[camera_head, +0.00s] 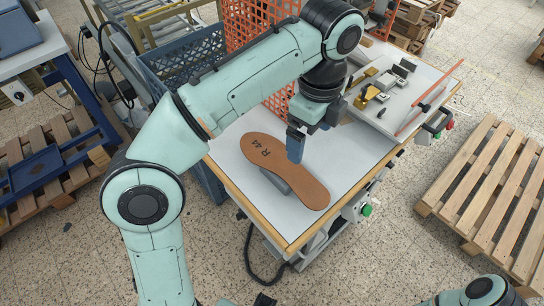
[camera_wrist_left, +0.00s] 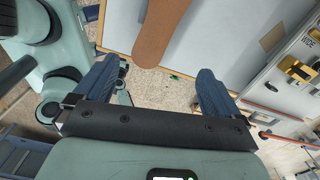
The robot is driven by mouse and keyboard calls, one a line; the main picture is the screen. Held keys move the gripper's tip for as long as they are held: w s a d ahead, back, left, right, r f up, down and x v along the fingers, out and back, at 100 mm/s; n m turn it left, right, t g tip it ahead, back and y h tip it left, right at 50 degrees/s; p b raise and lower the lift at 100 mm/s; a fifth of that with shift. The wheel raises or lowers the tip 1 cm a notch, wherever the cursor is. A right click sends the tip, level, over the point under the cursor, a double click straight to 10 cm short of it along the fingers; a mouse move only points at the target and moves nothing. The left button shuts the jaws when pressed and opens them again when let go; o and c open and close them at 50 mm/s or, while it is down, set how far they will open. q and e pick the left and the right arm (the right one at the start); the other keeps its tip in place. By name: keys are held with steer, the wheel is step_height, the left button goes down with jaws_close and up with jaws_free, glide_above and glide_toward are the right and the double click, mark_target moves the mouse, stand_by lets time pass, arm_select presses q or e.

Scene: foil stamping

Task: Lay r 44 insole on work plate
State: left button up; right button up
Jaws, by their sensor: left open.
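A brown insole (camera_head: 285,171) marked "R 44" lies on the white table top (camera_head: 350,150), with a grey block (camera_head: 273,180) partly showing under its left edge. In the left wrist view, the insole (camera_wrist_left: 158,30) shows in part, beyond the fingertips. My left gripper (camera_head: 297,148) points down above or beside the right side of the insole; the exact gap is hard to tell. In the left wrist view, my left gripper (camera_wrist_left: 152,80) is wide open with nothing between its fingers. A light plate (camera_head: 405,93) with yellow fittings stands at the table's back right; I cannot tell if it is the work plate.
A slanted orange-red bar or panel (camera_head: 430,97) rises beside the plate. An orange mesh (camera_head: 250,35) and a blue crate (camera_head: 185,60) stand behind the table. Wooden pallets lie at the right (camera_head: 490,190) and left (camera_head: 50,160).

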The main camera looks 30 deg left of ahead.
arm_select(q)
steer(key=m, duration=0.3)
steer(key=b, duration=0.3)
glide_above(302, 181)
steer(key=shift+m, duration=0.3)
steer(key=f, duration=0.7)
steer(key=shift+w+a+f, duration=0.15)
steer(key=shift+w, duration=0.25)
steer(key=shift+f, duration=0.55)
steer(key=f, duration=0.1)
steer(key=f+b, duration=0.1)
steer(key=f, duration=0.1)
steer(key=f+b, duration=0.1)
steer(key=shift+s+f, duration=0.15)
steer(key=shift+s, duration=0.25)
steer(key=shift+f, duration=0.35)
arm_select(e)
steer(key=f, duration=0.1)
steer(key=s+f, duration=0.1)
steer(key=f, duration=0.1)
steer(key=s+a+f, duration=0.1)
steer(key=f, duration=0.1)
steer(key=shift+s+f, duration=0.1)
steer(key=shift+f, duration=0.15)
arm_select(q)
steer(key=shift+f, duration=0.25)
